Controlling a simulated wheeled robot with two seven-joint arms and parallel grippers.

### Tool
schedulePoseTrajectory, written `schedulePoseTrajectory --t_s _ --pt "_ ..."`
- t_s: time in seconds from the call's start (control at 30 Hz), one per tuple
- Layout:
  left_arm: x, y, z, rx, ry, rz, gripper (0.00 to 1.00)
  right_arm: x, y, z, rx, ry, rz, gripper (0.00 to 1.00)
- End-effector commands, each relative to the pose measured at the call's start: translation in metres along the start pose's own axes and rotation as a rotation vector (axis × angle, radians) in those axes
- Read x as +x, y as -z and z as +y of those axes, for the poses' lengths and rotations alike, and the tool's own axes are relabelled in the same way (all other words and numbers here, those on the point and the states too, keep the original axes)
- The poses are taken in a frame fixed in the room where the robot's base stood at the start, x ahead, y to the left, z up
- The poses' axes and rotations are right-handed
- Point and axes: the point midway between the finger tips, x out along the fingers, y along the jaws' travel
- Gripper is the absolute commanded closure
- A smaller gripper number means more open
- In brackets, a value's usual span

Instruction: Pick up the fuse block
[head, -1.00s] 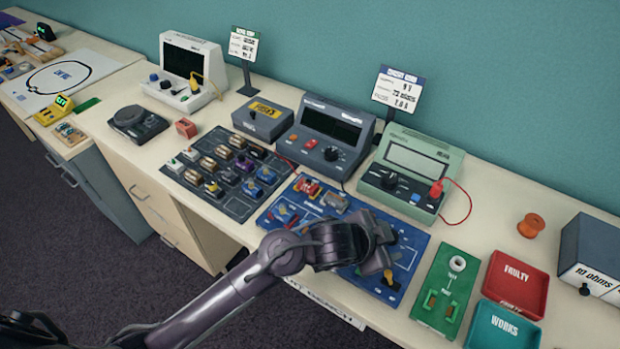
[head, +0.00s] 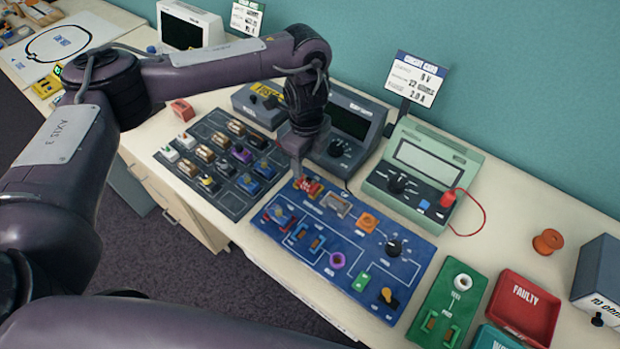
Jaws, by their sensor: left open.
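A small red block (head: 309,187) sits at the far left corner of the blue circuit board (head: 408,255); it looks like the fuse block, but I cannot read a label. My left gripper (head: 296,170) points down from above, its tips just beside the red block at its left. The jaws are open, with nothing seen between them. Whether the tips touch the block, I cannot tell. My right gripper is out of view.
The board carries an orange block (head: 368,222), a purple ring (head: 337,260) and black knob (head: 394,247). A dark parts tray (head: 232,207) lies left. Meters (head: 428,165) stand behind. A green test board (head: 447,310) and red FAULTY tray (head: 525,308) are right.

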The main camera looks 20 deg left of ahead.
Motion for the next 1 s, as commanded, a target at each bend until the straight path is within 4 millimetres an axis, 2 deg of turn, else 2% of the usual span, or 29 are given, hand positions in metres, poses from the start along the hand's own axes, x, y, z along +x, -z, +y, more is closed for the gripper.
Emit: schedulePoseTrajectory --t_s 0.1,0.23,0.5,0.6,0.83,0.87,1.0 --pt "0.016 0.002 0.001 0.000 -0.005 0.003 0.47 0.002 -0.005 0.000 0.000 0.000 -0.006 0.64" --pt "0.028 0.003 0.002 0.002 -0.004 0.004 0.47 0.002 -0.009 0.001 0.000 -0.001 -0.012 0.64" --pt "0.065 0.006 0.003 0.001 -0.002 0.004 0.47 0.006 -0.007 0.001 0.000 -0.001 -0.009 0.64" --pt "0.071 0.005 0.002 0.002 -0.001 0.003 0.47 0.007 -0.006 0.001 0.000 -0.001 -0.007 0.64" --pt "0.072 0.005 0.002 0.003 0.001 0.002 0.47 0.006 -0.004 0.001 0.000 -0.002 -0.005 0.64" --pt "0.072 0.005 0.002 0.003 0.001 0.002 0.49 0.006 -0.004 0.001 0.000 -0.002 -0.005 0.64" --pt "0.072 0.005 0.002 0.003 0.001 0.002 0.67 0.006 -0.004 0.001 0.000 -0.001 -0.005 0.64"
